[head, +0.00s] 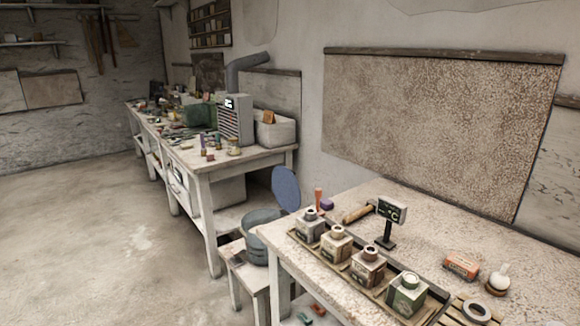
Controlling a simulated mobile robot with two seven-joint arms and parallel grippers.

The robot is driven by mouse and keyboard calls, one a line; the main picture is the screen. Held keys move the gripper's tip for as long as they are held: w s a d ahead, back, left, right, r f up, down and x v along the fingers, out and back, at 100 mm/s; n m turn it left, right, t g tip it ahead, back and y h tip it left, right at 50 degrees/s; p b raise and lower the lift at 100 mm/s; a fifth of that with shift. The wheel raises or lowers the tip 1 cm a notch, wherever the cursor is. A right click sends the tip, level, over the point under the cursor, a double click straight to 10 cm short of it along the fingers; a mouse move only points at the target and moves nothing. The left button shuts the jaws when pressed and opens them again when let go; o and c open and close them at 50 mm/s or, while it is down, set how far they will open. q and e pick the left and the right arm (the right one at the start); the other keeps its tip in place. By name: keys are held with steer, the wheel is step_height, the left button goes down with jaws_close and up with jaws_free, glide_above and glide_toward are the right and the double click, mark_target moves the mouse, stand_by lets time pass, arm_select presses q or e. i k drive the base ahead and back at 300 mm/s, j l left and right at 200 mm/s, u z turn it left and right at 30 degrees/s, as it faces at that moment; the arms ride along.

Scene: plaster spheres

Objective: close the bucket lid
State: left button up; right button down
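A grey-blue bucket (257,252) stands on a small pale stool between the two workbenches. Its round blue lid (286,189) stands up, tilted nearly upright at the bucket's back right side, so the bucket is open. The inside of the bucket is only partly visible. Neither of my grippers shows in the head view.
A cluttered bench (262,158) stands behind. Floor at left is clear.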

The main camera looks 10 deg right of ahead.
mark_target(285, 187)
steer(key=i+j+z, duration=0.1)
steer(key=i+j, duration=0.35)
steer(key=i, duration=0.15)
steer(key=i+j, duration=0.5)
steer(key=i+z, duration=0.05)
steer(key=i, duration=0.05)
